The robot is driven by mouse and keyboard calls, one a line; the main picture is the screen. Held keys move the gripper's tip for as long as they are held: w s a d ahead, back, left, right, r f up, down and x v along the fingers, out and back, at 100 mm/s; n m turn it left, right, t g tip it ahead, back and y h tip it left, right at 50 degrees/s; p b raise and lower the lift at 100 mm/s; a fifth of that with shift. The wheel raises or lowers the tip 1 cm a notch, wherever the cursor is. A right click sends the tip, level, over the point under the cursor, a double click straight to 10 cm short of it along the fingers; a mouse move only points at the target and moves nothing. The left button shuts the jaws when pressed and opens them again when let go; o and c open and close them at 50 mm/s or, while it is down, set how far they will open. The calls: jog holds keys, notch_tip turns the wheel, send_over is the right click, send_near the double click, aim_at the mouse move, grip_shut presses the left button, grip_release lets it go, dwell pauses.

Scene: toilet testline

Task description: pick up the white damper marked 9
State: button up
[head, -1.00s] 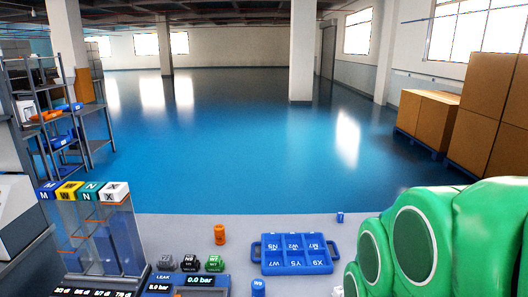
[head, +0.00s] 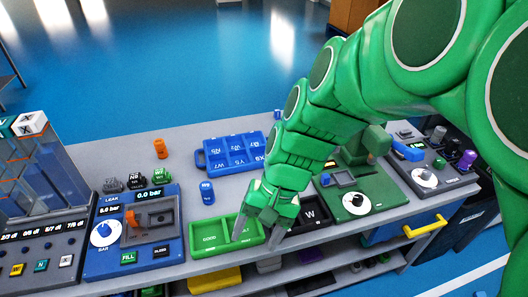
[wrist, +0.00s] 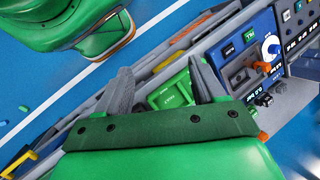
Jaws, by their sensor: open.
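I cannot pick out a white damper marked 9 in either view; my arm hides part of the bench. My gripper (head: 258,234) is open over the right part of the green two-part tray (head: 192,240) at the bench's front edge. In the wrist view, the fingers of my gripper (wrist: 160,66) are spread with nothing seen between them but the bench and the green tray (wrist: 152,100). A blue cylinder (head: 207,192) stands behind the tray. An orange cylinder (head: 160,149) stands further back to the left.
A blue compartment tray (head: 203,158) lies behind the gripper. A blue leak tester (head: 98,262) is at left, a green station (head: 390,207) at right. A black tray marked W (head: 312,214) is beside the gripper. A yellow handle (head: 427,226) sticks out at the front right.

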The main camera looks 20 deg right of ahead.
jog(key=w+d+f+m+t+y, duration=0.2)
jog(key=w+f+m+t+y, duration=0.1)
jog(key=w+m, duration=0.55)
jog(key=w+d+f+m+t+y, duration=0.25)
jog(key=w+m, duration=0.35)
jog(key=w, duration=0.5)
jog(key=w+d+f+m+t+h, duration=0.1)
jog(key=w+d+f+m+t, duration=0.1)
jog(key=d+f+m, duration=0.2)
jog(key=w+d+f+m+t, duration=0.2)
jog(key=d+f+m, duration=0.3)
jog(key=d, duration=0.2)
jog(key=w+d+f+m+t+h, duration=0.1)
jog(key=w+d+f+m+t, duration=0.1)
jog(key=d+f+m, duration=0.2)
jog(key=shift+d+f+m+h, duration=0.2)
jog(key=shift+d+m+h, duration=0.25)
jog(key=shift+d, duration=0.85)
jog(key=shift+r+x, duration=0.15)
jog(key=shift+x, duration=1.8)
jog(key=shift+r+x, duration=0.15)
jog(key=shift+x, duration=1.75)
jog(key=shift+w+a, duration=0.1)
jog(key=shift+w, duration=0.05)
grip_shut()
